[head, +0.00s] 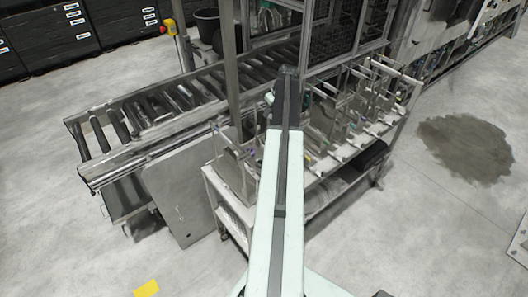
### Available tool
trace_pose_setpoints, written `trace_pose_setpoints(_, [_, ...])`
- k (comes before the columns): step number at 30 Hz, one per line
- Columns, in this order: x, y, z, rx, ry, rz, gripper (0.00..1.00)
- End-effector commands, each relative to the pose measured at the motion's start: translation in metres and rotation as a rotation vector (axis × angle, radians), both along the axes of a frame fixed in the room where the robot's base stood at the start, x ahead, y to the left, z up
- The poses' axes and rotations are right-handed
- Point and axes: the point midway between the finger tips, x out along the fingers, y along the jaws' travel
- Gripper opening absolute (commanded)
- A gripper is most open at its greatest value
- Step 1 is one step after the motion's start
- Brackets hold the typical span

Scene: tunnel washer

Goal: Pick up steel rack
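Steel racks with upright end plates and long rods stand on the top of a trolley in the middle of the head view. One steel rack (236,165) is at the trolley's left end, partly hidden by my arm. More steel rack frames (352,118) stand to the right of my arm; I cannot tell how many separate racks there are. My arm reaches up the picture over the trolley. My gripper (284,84) is at its far end, above or behind the racks. Its fingers cannot be made out, and no rack is visibly held.
The trolley (222,192) has a lower shelf with a dark item at the right. A roller conveyor (150,138) runs behind and left, with a grey panel (180,192) below. A mesh-sided machine stands behind. A wet patch (465,147) lies on the right floor. The front floor is mostly clear.

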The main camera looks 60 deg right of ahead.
Motion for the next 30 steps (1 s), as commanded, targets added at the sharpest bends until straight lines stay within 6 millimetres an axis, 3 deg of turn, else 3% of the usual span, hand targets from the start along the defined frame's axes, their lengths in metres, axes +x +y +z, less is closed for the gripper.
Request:
trace_pose_setpoints(1, [0.001, -0.003, -0.013, -0.001, 0.000, -0.001, 0.34])
trace_pose_setpoints(3, [0.003, -0.005, -0.021, -0.001, 0.000, -0.004, 0.34])
trace_pose_setpoints(10, [0.004, -0.007, -0.028, -0.002, 0.000, -0.006, 0.34])
trace_pose_setpoints(18, [0.016, -0.014, -0.070, -0.003, 0.000, -0.007, 0.34])
trace_pose_setpoints(25, [0.017, -0.014, -0.067, -0.003, 0.000, -0.008, 0.34])
trace_pose_setpoints(26, [0.017, -0.014, -0.067, -0.003, 0.000, -0.008, 0.31])
trace_pose_setpoints(29, [0.017, -0.014, -0.066, -0.003, 0.000, -0.008, 0.03])
trace_pose_setpoints(30, [0.017, -0.014, -0.066, -0.003, 0.000, -0.008, 0.00])
